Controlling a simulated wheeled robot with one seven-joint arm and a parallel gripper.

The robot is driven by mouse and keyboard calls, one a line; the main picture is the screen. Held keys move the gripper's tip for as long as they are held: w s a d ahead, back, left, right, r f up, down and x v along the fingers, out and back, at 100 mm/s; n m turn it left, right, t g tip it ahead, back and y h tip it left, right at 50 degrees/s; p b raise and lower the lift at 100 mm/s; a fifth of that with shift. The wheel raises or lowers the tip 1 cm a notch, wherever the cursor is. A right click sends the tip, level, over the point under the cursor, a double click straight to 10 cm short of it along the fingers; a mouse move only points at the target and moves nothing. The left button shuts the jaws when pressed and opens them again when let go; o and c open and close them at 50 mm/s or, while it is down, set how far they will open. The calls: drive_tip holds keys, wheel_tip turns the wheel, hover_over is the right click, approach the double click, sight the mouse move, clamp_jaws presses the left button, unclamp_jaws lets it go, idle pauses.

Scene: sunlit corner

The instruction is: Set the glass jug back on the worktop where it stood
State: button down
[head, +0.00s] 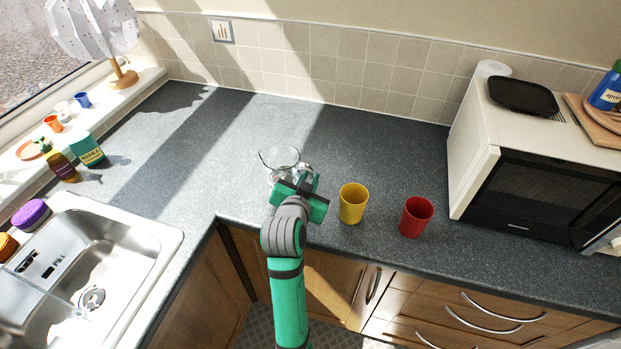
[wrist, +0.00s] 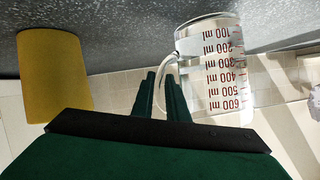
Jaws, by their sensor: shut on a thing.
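The glass jug (head: 278,160) is clear and stands upright over the worktop (head: 232,135), in front of my arm in the head view. In the wrist view, which is upside down, the jug (wrist: 222,70) shows red millilitre marks and its handle points to my fingers. My gripper (head: 303,182) is shut on the jug's handle; its dark green fingers also show in the wrist view (wrist: 160,95). My gripper hides part of the jug's lower side in the head view. I cannot tell whether the jug's base touches the worktop.
A yellow cup (head: 353,203) stands close to the right of my gripper, and a red cup (head: 416,216) further right. A microwave (head: 540,165) stands at the right, a sink (head: 90,262) at the left. The worktop behind the jug is clear.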

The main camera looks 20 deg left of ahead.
drive_tip(key=shift+a+r, duration=0.1)
drive_tip(key=shift+a, duration=0.05)
drive_tip(key=c, duration=1.7)
unclamp_jaws()
drive_tip(key=shift+c, duration=0.2)
drive_tip(key=shift+s, duration=0.1)
drive_tip(key=v, duration=1.1)
drive_tip(key=shift+s, duration=0.4)
drive_tip(key=shift+r, duration=0.1)
